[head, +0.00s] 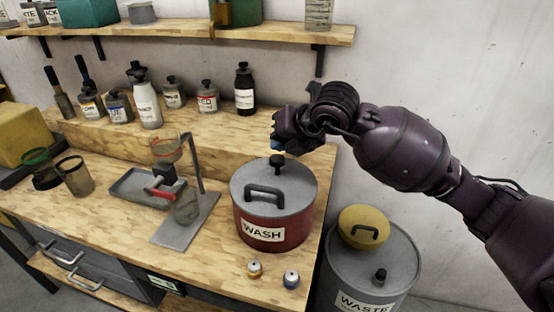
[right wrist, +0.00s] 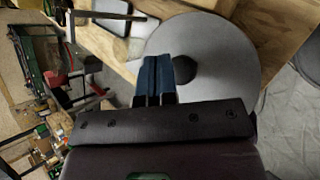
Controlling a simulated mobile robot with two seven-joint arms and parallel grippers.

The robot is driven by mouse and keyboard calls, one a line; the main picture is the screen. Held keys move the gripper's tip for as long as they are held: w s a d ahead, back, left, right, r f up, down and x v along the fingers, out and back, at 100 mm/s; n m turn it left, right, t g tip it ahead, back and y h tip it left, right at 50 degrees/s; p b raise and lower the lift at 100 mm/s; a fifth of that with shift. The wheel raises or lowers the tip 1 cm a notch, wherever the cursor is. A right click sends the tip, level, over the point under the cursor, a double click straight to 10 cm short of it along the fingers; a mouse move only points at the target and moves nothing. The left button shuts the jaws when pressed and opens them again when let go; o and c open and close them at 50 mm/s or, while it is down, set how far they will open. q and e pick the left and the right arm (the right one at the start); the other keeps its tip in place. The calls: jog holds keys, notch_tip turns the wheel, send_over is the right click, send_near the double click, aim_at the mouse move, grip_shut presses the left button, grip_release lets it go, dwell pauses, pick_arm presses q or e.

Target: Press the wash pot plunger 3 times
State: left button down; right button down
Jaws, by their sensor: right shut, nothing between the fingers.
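The red wash pot (head: 270,222) with a grey lid and a white WASH label stands near the right end of the wooden bench. Its lid has a dark handle and a small black plunger knob (head: 278,163) toward the back. My right gripper (head: 277,146) is shut and empty, just above the plunger. In the right wrist view its blue fingertips (right wrist: 155,75) are together over the grey lid (right wrist: 225,60), beside the dark plunger (right wrist: 184,69). I cannot tell whether they touch it. My left gripper is not in view.
A grey waste bin (head: 370,275) with a yellow lid stands on the floor right of the bench. A stand with a glass funnel (head: 166,150) is left of the pot. Bottles (head: 147,103) line the raised back ledge.

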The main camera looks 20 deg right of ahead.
dwell(0.4)
dwell(0.6)
dwell(0.8)
jog(key=shift+f, duration=0.45)
dwell(0.3)
